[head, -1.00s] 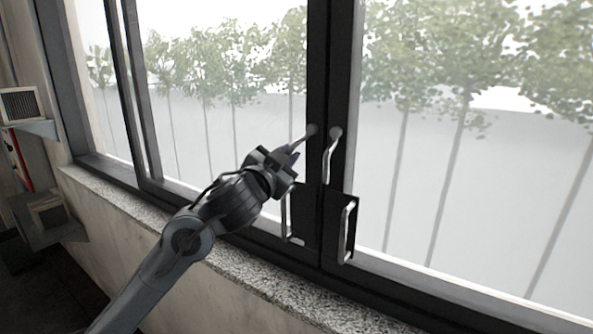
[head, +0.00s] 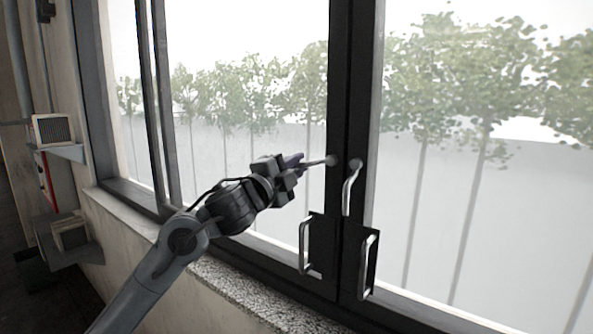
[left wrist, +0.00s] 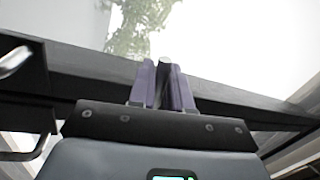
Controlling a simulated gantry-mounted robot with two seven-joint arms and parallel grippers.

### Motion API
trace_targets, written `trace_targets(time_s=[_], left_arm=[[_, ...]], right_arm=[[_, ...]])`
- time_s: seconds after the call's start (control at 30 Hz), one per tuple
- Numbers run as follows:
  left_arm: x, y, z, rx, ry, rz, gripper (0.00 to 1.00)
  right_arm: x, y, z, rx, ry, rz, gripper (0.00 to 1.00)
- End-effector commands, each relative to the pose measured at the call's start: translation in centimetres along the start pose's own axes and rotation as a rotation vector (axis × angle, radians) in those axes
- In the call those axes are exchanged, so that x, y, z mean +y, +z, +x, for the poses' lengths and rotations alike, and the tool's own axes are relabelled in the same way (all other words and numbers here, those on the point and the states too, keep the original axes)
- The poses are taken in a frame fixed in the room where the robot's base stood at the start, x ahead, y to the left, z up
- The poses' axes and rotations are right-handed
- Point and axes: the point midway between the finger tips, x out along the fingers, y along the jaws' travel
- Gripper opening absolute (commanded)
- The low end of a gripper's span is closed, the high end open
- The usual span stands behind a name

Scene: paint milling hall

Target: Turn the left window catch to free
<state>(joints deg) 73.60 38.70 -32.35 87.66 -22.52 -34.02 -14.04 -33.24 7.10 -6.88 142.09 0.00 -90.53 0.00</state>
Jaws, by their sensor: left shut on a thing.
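The left window catch (head: 318,162) is a slim grey lever with a round pivot on the left dark window stile. In the head view it points left from its pivot, almost level. My left gripper (head: 299,163) is shut on its free end. In the left wrist view the purple fingers (left wrist: 165,85) are close together, and the catch between them is mostly hidden. The right catch (head: 350,188) hangs down from its own pivot on the right stile. My right gripper is not in view.
Two pull handles, the left one (head: 304,247) and the right one (head: 364,264), stand out below the catches. A speckled stone sill (head: 235,294) runs under the window. A wall shelf (head: 62,152) with boxes is at the far left.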

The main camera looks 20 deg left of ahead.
Motion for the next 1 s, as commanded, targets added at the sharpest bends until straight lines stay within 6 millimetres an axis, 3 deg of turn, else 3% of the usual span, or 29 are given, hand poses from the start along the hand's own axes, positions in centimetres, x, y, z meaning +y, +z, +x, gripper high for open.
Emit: trace_targets(time_s=[0.6, 0.63, 0.7, 1.0], left_arm=[[-0.39, -0.05, 0.05, 0.01, -0.001, 0.046, 0.0], [-0.39, -0.05, 0.05, 0.01, -0.001, 0.046, 0.21], [-0.39, -0.05, 0.05, 0.01, -0.001, 0.046, 0.32], [-0.32, -0.02, 0.01, 0.009, -0.001, 0.044, 0.34]], right_arm=[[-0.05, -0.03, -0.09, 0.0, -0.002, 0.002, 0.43], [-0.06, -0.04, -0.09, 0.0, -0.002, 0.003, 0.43], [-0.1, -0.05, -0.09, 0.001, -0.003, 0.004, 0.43], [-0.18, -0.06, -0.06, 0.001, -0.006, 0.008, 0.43]])
